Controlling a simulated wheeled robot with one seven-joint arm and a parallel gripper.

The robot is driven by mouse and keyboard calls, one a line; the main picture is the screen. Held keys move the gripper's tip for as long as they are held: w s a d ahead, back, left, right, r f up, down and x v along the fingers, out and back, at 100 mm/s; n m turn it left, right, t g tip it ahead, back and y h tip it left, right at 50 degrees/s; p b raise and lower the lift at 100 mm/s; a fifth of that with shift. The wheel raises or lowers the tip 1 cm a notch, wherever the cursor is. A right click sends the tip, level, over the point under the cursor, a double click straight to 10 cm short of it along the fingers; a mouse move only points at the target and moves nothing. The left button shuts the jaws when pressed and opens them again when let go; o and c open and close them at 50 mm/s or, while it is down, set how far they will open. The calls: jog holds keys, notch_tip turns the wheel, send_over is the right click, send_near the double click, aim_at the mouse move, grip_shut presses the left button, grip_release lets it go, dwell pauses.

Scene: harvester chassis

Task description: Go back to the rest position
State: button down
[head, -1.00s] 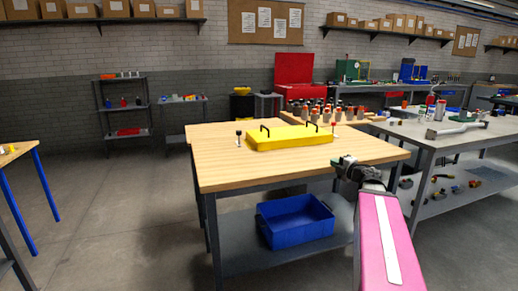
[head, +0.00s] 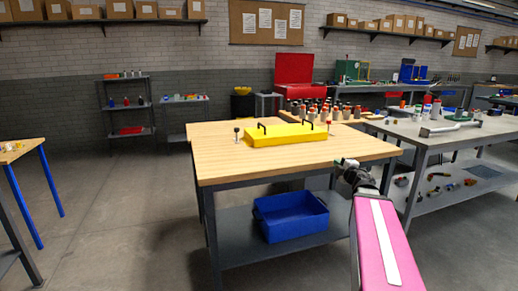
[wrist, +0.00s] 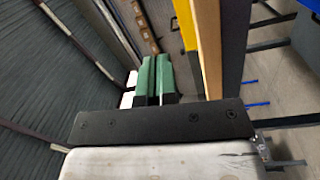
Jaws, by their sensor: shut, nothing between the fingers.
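My gripper (head: 341,163) shows in the head view at the front right edge of the wooden table (head: 220,152), at the end of my pink arm. In the wrist view its two green fingers (wrist: 153,78) lie side by side, shut, with nothing seen between them. The gripper looks clear of the yellow case (head: 285,136), which stands on the table with two black handles upright. How far the gripper is from the table edge is hard to tell.
A blue bin (head: 290,219) sits on the table's lower shelf. A grey bench (head: 405,132) with bottles and metal parts stands to the right. A table with blue legs (head: 46,184) is at the far left. The floor between is clear.

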jog(key=s+f+m+g+h, duration=0.2)
jog(key=f+m+g+h, duration=0.25)
jog(key=f+m, duration=0.4)
jog(key=s+f+m+g+h, duration=0.25)
jog(key=f+m+h, duration=0.25)
jog(key=f+m, duration=0.3)
jog(key=s+a+f+m+g+y, duration=0.2)
jog(key=s+a+f+g+y, duration=0.2)
jog(key=s+a+f+g, duration=0.7)
jog(key=s+a+f, duration=0.3)
jog(key=shift+s+a+f+y, duration=0.15)
jog(key=shift+s+a+y, duration=0.2)
jog(key=shift+s, duration=0.05)
